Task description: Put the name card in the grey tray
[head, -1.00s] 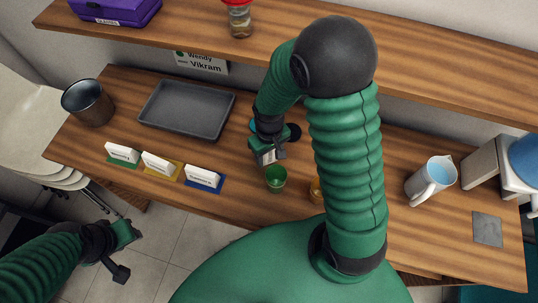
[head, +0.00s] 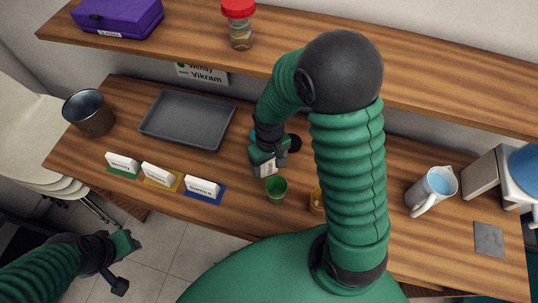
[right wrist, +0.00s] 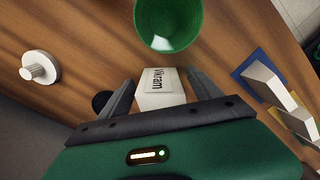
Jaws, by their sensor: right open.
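A small white name card reading "Vikram" (right wrist: 160,85) is at the right gripper in the right wrist view, between the fingertips. Its white face also shows in the head view (head: 266,169), just behind the green cup (head: 276,188). My right gripper (right wrist: 160,92) is open, with a finger on each side of the card; whether they touch it is unclear. The grey tray (head: 160,138) lies empty on the table, left of the right gripper. My left gripper (head: 122,262) hangs off the table's front at lower left, its jaw opening unclear.
White label blocks on green, yellow and blue pads (head: 203,187) line the front edge. A dark metal cup (head: 90,113) stands left of the tray. An amber cup (head: 317,200) is near my right arm, and a pitcher (head: 432,190) is farther right. A shelf (head: 410,83) overhangs the back.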

